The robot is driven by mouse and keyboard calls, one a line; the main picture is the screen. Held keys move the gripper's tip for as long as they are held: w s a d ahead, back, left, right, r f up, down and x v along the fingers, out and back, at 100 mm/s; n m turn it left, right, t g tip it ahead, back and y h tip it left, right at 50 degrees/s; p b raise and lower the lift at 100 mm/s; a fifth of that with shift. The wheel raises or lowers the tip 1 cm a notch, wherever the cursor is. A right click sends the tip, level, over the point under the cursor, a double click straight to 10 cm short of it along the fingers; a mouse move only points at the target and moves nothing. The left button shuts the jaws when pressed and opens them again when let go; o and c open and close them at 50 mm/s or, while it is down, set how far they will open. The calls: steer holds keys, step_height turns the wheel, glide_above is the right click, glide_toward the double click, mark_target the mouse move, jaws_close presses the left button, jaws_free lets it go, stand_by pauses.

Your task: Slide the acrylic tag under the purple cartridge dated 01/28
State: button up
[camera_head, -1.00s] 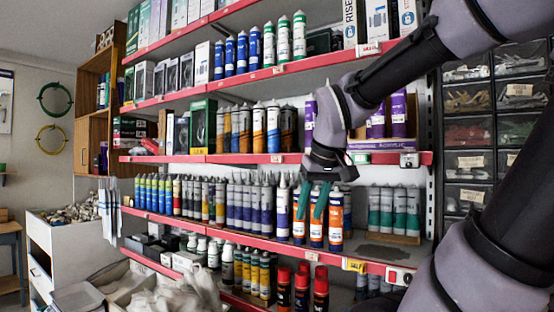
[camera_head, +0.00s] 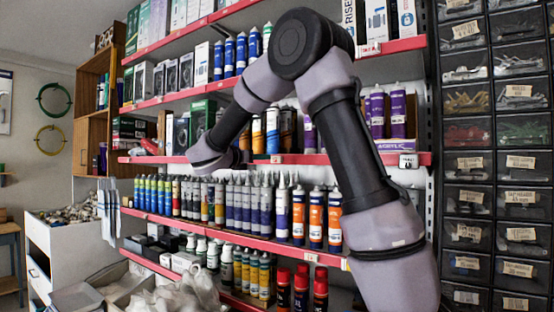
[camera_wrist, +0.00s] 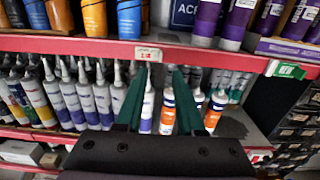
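Purple cartridges (camera_head: 398,113) stand on the middle shelf at the right in the head view. They also show at the top of the wrist view (camera_wrist: 237,22). Their dates are too small to read. A green tag (camera_wrist: 290,69) and a small white tag (camera_wrist: 148,53) are on the red shelf edge in the wrist view; I cannot tell whether either is the acrylic tag. My gripper (camera_wrist: 156,75) is open, its two green fingers apart below the shelf edge. Nothing is seen held between them. In the head view the fingers are hidden by my arm.
Orange-and-white cartridges (camera_head: 316,218) and grey-purple tubes (camera_head: 245,205) crowd the shelf below. In the wrist view, tubes (camera_wrist: 147,108) stand behind the fingers. Another white tag (camera_head: 408,160) sits on the right of the red edge. Small-parts drawers (camera_head: 467,165) stand at the right.

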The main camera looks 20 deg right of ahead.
mark_target(280, 157)
steer(key=x, duration=1)
steer(key=shift+d, duration=0.2)
jaws_close()
stand_by(1.1)
